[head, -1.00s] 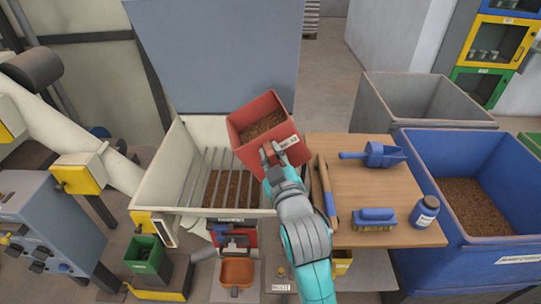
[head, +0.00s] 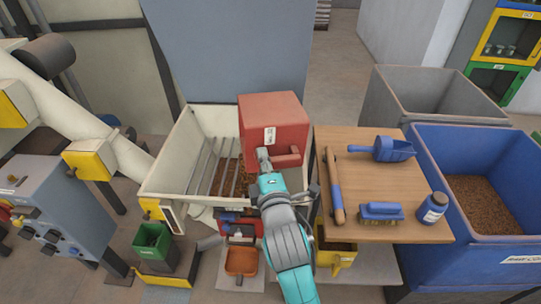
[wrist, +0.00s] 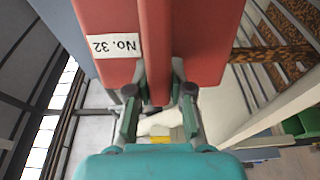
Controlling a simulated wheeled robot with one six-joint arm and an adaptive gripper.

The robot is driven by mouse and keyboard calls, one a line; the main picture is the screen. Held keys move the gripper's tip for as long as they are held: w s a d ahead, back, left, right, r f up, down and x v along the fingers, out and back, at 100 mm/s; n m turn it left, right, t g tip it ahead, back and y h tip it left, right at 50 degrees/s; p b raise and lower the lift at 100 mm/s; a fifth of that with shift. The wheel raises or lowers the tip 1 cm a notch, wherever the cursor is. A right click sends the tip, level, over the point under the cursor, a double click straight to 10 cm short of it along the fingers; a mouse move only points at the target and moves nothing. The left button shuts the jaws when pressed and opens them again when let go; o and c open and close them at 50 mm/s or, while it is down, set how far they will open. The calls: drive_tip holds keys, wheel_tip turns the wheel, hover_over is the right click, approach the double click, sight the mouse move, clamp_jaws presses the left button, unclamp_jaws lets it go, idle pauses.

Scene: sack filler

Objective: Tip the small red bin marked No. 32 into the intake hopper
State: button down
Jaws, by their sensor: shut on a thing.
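The red bin (head: 274,122) is tilted far over above the right part of the cream intake hopper (head: 165,172), its outer wall facing the head camera. Its mouth and inside are hidden. My gripper (head: 268,158) is shut on the bin's handle; in the wrist view my gripper (wrist: 158,98) has a finger on each side of it. The wrist view shows the label "No. 32" on the red bin (wrist: 160,45). Brown grainy material (head: 226,178) lies under the hopper's bars.
A wooden table (head: 385,225) right of the hopper holds a blue scoop (head: 390,150), a blue brush (head: 381,211), a blue jar (head: 432,207) and a wooden-handled tool (head: 333,185). A blue bin (head: 425,165) of brown material and a grey bin (head: 430,75) stand further right.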

drive_tip(key=s+a+n, duration=0.1)
drive_tip(key=a+n, duration=0.5)
drive_tip(key=n, duration=0.2)
drive_tip(key=shift+s+r+n, duration=0.2)
drive_tip(key=shift+n, duration=0.1)
idle(0.4)
